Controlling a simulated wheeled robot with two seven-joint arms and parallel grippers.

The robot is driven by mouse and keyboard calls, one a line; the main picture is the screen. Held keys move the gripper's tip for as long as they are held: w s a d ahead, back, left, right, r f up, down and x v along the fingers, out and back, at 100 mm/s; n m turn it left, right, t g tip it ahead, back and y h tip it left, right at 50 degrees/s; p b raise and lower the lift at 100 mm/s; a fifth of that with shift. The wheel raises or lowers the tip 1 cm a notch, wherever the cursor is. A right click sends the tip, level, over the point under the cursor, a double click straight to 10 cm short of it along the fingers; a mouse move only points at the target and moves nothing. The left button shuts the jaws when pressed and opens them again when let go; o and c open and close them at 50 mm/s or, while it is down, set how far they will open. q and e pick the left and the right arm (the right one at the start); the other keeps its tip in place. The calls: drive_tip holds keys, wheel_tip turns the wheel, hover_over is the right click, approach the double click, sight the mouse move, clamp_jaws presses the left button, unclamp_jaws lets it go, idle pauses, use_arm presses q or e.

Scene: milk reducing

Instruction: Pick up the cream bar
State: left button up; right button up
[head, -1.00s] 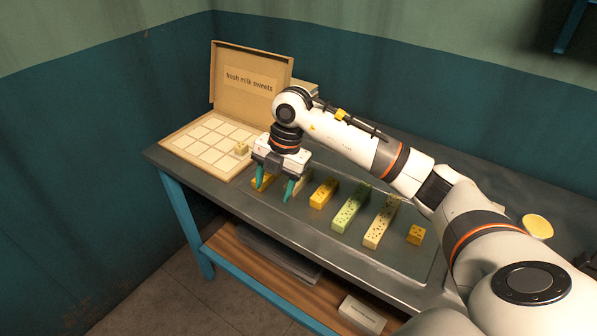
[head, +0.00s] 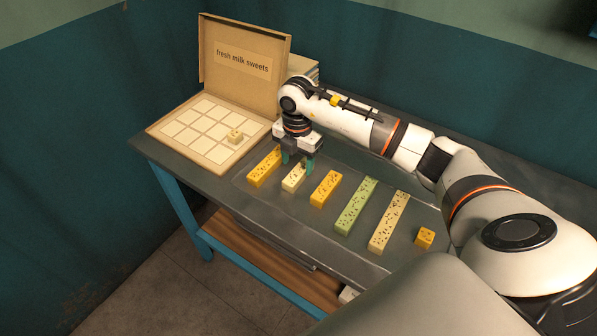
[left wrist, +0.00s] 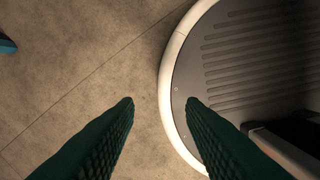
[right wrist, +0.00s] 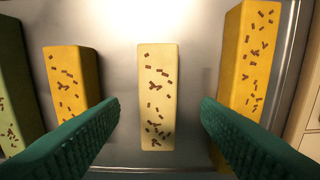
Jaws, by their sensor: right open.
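The short cream bar (head: 292,180), speckled brown, lies on the metal table between two yellow-orange bars. My right gripper (head: 297,163) is open over its far end, which the fingers partly hide in the head view. In the right wrist view the cream bar (right wrist: 158,75) stands upright in the picture, centred between the open, empty fingers (right wrist: 160,103). I cannot tell how high the fingertips are above it. A longer cream bar (head: 388,222) lies further right. My left gripper (left wrist: 159,102) is open and empty above the floor beside my base.
Yellow-orange bars (head: 264,168) (head: 326,188) flank the cream bar with gaps between. A green bar (head: 356,205) and a small orange cube (head: 425,237) lie to the right. An open sweets box (head: 182,151) at the left holds one small cream piece (head: 235,136).

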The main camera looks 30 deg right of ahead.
sight(298, 171)
wheel_tip(298, 171, down, 3)
drive_tip(key=shift+s+d+f+p, duration=0.1)
drive_tip(key=shift+f+p, duration=0.1)
drive_tip(key=shift+p, duration=0.2)
drive_tip(key=shift+f, duration=0.2)
drive_tip(key=c, duration=0.5)
use_arm(q)
drive_tip(key=shift+w+d+r, duration=0.3)
drive_tip(key=shift+w+r, duration=0.15)
drive_tip(key=shift+r, duration=0.25)
use_arm(e)
drive_tip(key=c, duration=0.6)
